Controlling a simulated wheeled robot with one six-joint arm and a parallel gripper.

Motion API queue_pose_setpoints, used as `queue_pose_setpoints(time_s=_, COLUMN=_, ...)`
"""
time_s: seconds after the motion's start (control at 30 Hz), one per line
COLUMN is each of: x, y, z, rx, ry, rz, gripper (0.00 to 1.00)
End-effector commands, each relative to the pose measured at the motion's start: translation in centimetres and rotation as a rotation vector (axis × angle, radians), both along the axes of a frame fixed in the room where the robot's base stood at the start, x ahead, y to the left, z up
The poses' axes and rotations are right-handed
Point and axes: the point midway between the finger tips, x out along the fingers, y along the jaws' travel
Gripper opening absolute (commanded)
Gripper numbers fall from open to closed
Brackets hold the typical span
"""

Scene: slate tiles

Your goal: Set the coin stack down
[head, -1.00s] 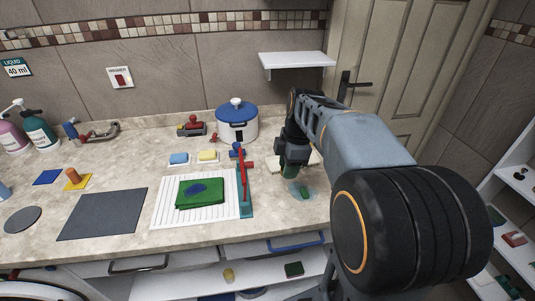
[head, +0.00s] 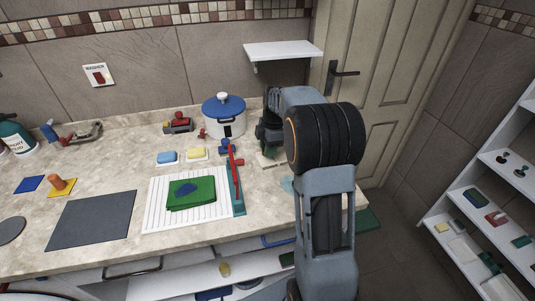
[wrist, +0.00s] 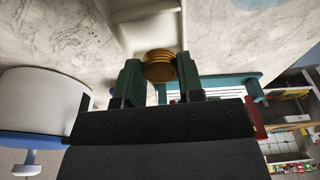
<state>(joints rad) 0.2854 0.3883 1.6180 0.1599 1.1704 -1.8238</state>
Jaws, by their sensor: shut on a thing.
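A stack of gold-coloured coins (wrist: 159,66) shows between my fingertips in the wrist view. My gripper (wrist: 161,82) is shut on it, with one dark green finger on each side. A pale, shallow, cream-coloured piece (wrist: 147,22) lies just beyond the coins; whether they touch it I cannot tell. In the head view my gripper (head: 268,148) is over the counter's right part, right of the blue-lidded pot. A cream board (head: 272,160) shows partly beneath it. My arm hides the coins in the head view.
The white pot with a blue lid (head: 224,116) stands close left of my gripper. A teal and red upright piece (head: 235,180) stands beside the white ribbed mat (head: 155,205) holding a green cloth (head: 205,200). A wall shelf (head: 284,49) is above.

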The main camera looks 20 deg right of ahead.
Motion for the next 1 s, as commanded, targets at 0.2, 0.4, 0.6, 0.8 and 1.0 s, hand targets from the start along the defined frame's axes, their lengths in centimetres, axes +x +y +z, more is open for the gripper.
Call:
queue_pose_setpoints(time_s=0.2, x=0.6, y=-0.1, z=-0.7, rx=0.0, ry=-0.001, rz=0.001, gripper=0.12)
queue_pose_setpoints(time_s=0.4, x=0.7, y=-0.1, z=-3.0, rx=0.001, ry=0.003, rz=0.0, gripper=0.12)
queue_pose_setpoints(time_s=0.6, x=0.8, y=-0.1, z=-4.0, rx=0.0, ry=-0.002, rz=0.001, gripper=0.12)
queue_pose_setpoints(time_s=0.8, x=0.8, y=-0.1, z=-4.1, rx=0.0, ry=-0.001, rz=0.001, gripper=0.12)
queue_pose_setpoints(time_s=1.0, x=0.8, y=-0.1, z=-4.3, rx=0.0, ry=-0.001, rz=0.001, gripper=0.44)
